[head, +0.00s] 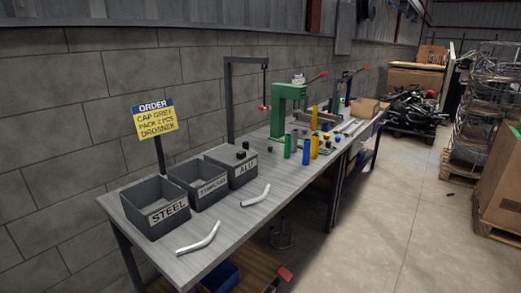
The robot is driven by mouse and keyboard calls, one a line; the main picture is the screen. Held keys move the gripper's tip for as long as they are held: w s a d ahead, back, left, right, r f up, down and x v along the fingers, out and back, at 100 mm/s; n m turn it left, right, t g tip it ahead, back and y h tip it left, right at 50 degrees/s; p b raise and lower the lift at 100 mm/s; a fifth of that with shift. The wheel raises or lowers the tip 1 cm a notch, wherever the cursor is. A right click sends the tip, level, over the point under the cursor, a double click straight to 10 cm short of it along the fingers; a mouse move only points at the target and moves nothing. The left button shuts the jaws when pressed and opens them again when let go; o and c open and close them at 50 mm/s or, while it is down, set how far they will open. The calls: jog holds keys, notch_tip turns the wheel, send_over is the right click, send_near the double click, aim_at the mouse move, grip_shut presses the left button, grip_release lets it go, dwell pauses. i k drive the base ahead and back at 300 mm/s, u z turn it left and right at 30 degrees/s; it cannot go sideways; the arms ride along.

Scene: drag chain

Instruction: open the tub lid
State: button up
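I cannot make out a tub with a lid in the head view. My gripper is not in view.
Two bent silver tubes (199,239) lie on the bench (222,218). A yellow order sign (155,118) stands behind the bins. A green press (283,108) and several coloured cylinders stand farther along. Concrete floor (390,225) right of the bench is mostly clear; cartons stand far right.

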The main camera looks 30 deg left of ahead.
aim_at(229, 154)
jog(key=u, duration=0.35)
jog(key=i, duration=0.95)
jog(key=u, duration=1.1)
jog(key=i, duration=1)
jog(key=u, duration=0.5)
jog(key=k, duration=0.85)
jog(key=u, duration=0.15)
jog(key=i, duration=0.9)
jog(key=z, duration=0.1)
